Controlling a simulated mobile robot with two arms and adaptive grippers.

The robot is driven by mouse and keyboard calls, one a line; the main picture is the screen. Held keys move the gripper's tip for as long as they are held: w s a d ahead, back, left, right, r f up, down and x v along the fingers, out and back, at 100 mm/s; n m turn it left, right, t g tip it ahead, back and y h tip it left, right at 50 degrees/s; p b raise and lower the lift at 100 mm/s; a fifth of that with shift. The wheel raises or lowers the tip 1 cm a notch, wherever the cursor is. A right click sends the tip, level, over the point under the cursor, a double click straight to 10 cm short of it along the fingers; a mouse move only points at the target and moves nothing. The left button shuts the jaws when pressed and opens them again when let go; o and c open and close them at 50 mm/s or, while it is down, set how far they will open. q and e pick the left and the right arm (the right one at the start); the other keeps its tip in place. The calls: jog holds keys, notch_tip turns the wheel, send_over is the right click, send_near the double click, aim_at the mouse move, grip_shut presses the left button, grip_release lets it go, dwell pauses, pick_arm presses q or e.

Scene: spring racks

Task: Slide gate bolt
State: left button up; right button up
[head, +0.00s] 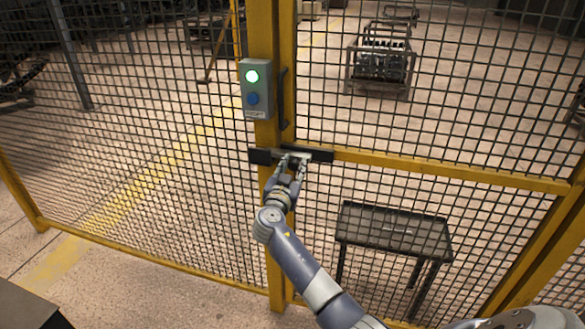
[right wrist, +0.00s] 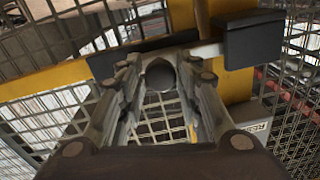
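The gate bolt is a pale metal bar (right wrist: 207,50) running between black blocks on the yellow gate frame. One block (head: 260,156) is left of my right gripper and another (head: 322,154) is right of it in the head view. A dark round knob (right wrist: 160,75) stands out from the bar. My right gripper (head: 291,162) is at the bolt, with its two fingers apart on either side of the knob. In the right wrist view the fingers (right wrist: 158,80) flank the knob, and firm contact is not clear. My left gripper is not in view.
A grey control box (head: 254,88) with a lit green lamp and a blue button is on the yellow post above the bolt. A dark upright handle (head: 283,98) is beside it. Behind the mesh stand a dark table (head: 394,216) and a rack (head: 378,88).

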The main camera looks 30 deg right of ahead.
aim_at(307, 161)
grip_shut()
jog(key=s+d, duration=0.2)
jog(key=shift+s+f+b, duration=0.15)
jog(key=shift+s+b, duration=0.15)
jog(key=shift+s+d, duration=0.35)
jog(key=shift+d, duration=0.05)
jog(key=o, duration=0.6)
grip_release()
jog(key=shift+o, duration=0.2)
jog(key=v, duration=1.2)
